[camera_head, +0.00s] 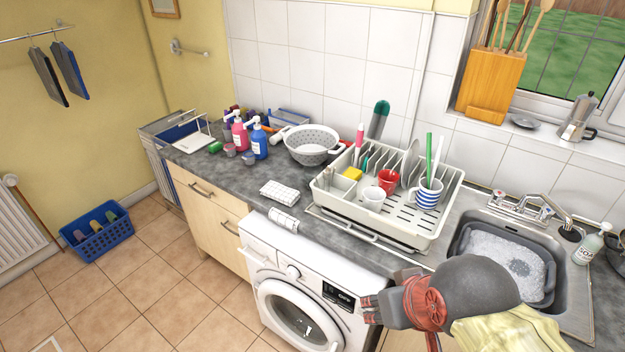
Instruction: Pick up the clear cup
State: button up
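In the head view I cannot make out a cup that is surely clear. A pale, whitish small cup (373,198) stands in the front part of the white dish rack (408,238); I cannot tell if it is see-through. A red mug (388,180) stands just behind it, and a blue-and-white striped mug (428,194) is to its right, with a green and a white utensil in it. My gripper (371,309) is at the lower middle, in front of the counter and apart from the rack and cups. Its fingers are small and partly hidden, so their opening is unclear.
A sink (478,284) with soapy water is at the right, a soap bottle (588,246) beside it. A colander (312,145), pump bottles (258,141) and a folded cloth (281,192) are on the counter left of the rack. A washing machine (306,290) is below. Floor at left is mostly clear.

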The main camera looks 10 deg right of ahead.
aim_at(310, 170)
jog(key=i+j+z, duration=0.15)
jog(key=j, duration=0.25)
jog(key=i+j+z, duration=0.1)
jog(key=i+j, duration=0.25)
jog(key=j, duration=0.15)
jog(key=i+j+z, duration=0.15)
jog(key=j, duration=0.3)
jog(key=i+j+z, duration=0.15)
jog(key=i+j, duration=0.15)
jog(key=j, duration=0.2)
jog(key=i+j+z, duration=0.1)
jog(key=j, duration=0.4)
jog(key=i+j+z, duration=0.15)
jog(key=j, duration=0.4)
jog(key=i+j+z, duration=0.1)
jog(key=j, duration=0.45)
jog(key=i+j+z, duration=0.15)
jog(key=j, duration=0.4)
jog(key=i, duration=0.05)
